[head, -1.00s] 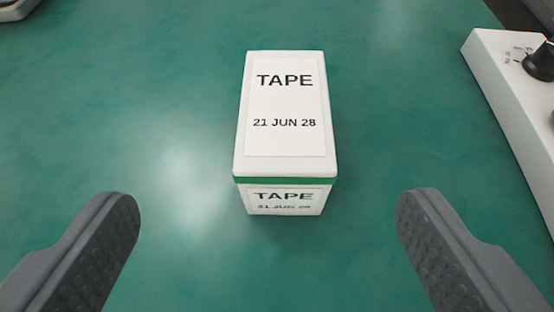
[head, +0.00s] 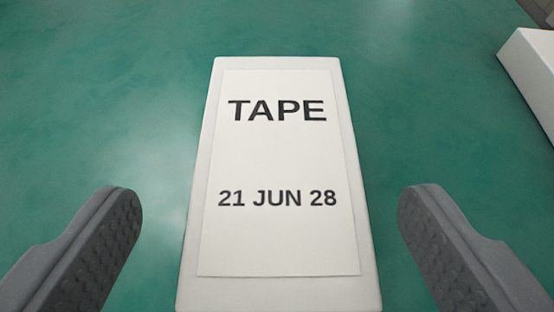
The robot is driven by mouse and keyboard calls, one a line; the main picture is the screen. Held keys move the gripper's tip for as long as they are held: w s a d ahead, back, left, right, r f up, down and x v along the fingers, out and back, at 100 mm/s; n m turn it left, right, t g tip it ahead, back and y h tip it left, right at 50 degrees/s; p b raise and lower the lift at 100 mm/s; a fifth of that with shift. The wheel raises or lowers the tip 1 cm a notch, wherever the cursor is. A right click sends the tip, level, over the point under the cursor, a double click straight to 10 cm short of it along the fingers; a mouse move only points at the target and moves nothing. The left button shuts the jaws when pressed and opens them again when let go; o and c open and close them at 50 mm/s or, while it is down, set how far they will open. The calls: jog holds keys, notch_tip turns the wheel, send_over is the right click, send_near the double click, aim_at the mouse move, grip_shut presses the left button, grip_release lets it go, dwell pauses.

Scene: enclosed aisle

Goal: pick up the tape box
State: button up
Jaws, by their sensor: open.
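The tape box (head: 278,240) is white with a label on top reading "TAPE" and "21 JUN 28". It lies on a green surface (head: 120,90) in the middle of the head view, its near end running down to the bottom edge of the picture. My gripper (head: 270,215) is open, with one dark grey ridged finger on the left of the box and one on the right. In the picture there is a gap of green between the box and each finger. The box's near face is out of view.
A white object (head: 535,75) is at the right edge, only partly in view. A dark shape (head: 541,8) shows in the top right corner. The green surface around the box is clear.

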aim_at(278, 186)
jog(key=x, duration=0.4)
jog(key=shift+w+d+f, duration=0.2)
jog(key=shift+w+d, duration=0.05)
jog(key=shift+w, duration=0.35)
jog(key=c, duration=1.2)
jog(key=shift+r, duration=0.1)
